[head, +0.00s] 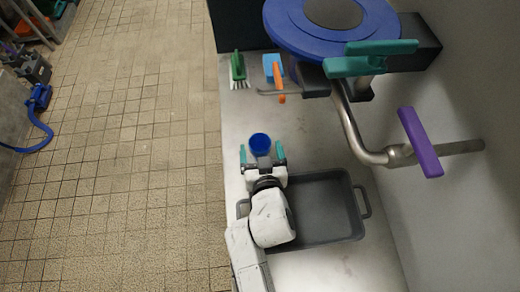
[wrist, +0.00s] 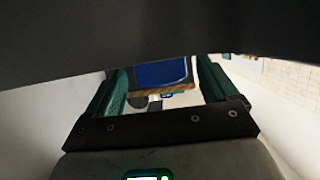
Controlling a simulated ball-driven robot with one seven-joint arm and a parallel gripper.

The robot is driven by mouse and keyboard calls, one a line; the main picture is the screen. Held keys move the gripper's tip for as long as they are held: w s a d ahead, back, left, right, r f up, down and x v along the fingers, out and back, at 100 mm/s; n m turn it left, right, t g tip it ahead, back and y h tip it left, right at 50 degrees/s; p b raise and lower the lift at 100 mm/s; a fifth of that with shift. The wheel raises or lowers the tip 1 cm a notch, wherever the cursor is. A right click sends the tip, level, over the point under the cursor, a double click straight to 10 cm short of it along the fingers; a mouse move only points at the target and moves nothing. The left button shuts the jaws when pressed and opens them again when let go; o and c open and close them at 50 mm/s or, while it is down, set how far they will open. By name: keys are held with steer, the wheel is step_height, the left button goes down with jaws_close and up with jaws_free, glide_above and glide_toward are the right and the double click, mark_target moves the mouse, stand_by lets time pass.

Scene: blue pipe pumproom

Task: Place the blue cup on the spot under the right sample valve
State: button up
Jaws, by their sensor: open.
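The blue cup (head: 260,143) stands on the grey bench in the head view, its round opening seen from above. My gripper (head: 261,152) is open, with one teal finger on each side of the cup. I cannot tell whether either finger touches it. A purple valve handle (head: 420,142) and a teal valve handle (head: 372,58) are on the pipework to the right; I cannot tell which is the right sample valve. No marked spot is clear in the head view. In the wrist view a blue shape (wrist: 162,72) shows between the fingers; I cannot tell if it is the cup.
A grey tray (head: 362,212) lies on the bench (head: 236,118) beside my arm. A green brush (head: 238,68) and an orange-handled tool (head: 279,85) lie at the far end. A bent metal pipe (head: 352,130) and a large blue flange (head: 285,30) overhang the bench.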

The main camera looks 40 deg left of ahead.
mark_target(259, 138)
steer(key=shift+x, duration=1.55)
steer(key=c, duration=1.1)
steer(key=shift+r, duration=0.1)
steer(key=shift+c, duration=0.2)
